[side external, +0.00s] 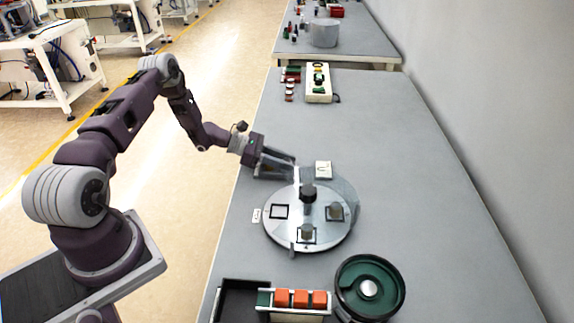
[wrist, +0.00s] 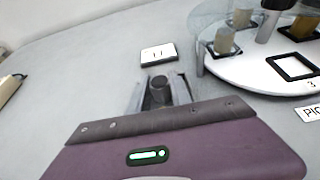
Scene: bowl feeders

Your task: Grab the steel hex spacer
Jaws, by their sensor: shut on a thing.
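The steel hex spacer (wrist: 159,88) is a small dark grey upright piece, seen between my fingers in the wrist view. My gripper (wrist: 160,97) is shut on it, one finger on each side, low over the grey table. In the side external view my gripper (side external: 280,163) reaches in from the left, just behind the round dial plate (side external: 281,233). The spacer cannot be made out there. Whether its base touches the table I cannot tell.
The dial plate carries grey pieces, square black frames and a dark central knob (side external: 308,193). A white card (side external: 323,169) lies right of my gripper. A green bowl (side external: 379,279) and orange blocks (side external: 299,299) are in front. The table's right side is clear.

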